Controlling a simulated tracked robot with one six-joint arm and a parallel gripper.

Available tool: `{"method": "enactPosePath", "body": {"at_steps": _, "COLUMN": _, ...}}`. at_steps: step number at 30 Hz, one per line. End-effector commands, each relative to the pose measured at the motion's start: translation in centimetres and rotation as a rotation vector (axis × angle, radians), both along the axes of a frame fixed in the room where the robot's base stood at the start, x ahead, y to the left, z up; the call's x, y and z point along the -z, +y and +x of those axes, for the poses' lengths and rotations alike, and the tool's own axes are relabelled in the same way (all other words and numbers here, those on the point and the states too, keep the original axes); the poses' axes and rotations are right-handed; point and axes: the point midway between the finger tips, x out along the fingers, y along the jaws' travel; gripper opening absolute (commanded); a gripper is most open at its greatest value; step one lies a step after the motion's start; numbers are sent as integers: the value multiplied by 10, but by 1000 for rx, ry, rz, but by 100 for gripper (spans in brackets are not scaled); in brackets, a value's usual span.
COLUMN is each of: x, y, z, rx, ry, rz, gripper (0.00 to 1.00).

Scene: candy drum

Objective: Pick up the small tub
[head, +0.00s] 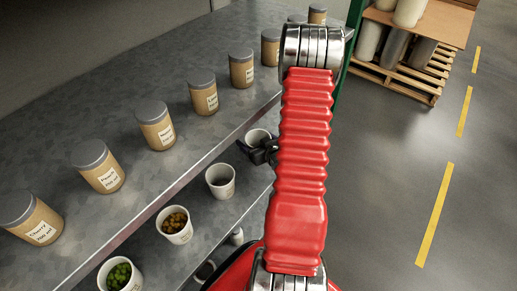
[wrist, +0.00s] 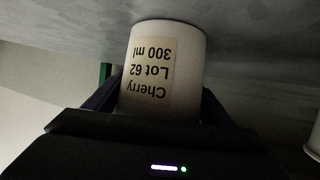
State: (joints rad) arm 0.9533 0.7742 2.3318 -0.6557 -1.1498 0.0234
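A small white tub (wrist: 190,65) is in the middle of the wrist view, with a label reading "Cherry Lot 62 300 ml" upside down. Its base end meets the grey shelf surface at the top of that view. My gripper (wrist: 160,108) has one dark finger on each side of the tub. Whether the fingers press on it is not clear. In the head view, my gripper (head: 262,150) is at the lower shelf, beside a white tub (head: 257,135) that it and my red arm partly cover.
Other open white tubs (head: 220,180) stand along the lower shelf (head: 195,208), some with coloured contents. Several tan jars with grey lids (head: 155,125) line the upper shelf (head: 95,110). A loaded pallet (head: 400,80) stands behind at right. The right floor is clear.

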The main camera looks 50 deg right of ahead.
Motion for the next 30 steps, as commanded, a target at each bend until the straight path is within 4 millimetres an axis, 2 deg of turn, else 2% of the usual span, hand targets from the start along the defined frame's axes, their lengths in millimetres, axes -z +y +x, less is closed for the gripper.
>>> {"method": "enactPosePath", "body": {"at_steps": 2, "x": 0, "y": 0, "z": 0, "rx": 0, "ry": 0, "rz": 0, "gripper": 70}}
{"method": "enactPosePath", "body": {"at_steps": 13, "x": 0, "y": 0, "z": 0, "rx": -1, "ry": 0, "rz": 0, "gripper": 45}}
{"method": "enactPosePath", "body": {"at_steps": 23, "x": -2, "y": 0, "z": 1, "rx": -1, "ry": -1, "rz": -1, "gripper": 45}}
{"method": "enactPosePath", "body": {"at_steps": 30, "x": -18, "y": 0, "z": 1, "rx": -1, "ry": -2, "rz": -1, "gripper": 45}}
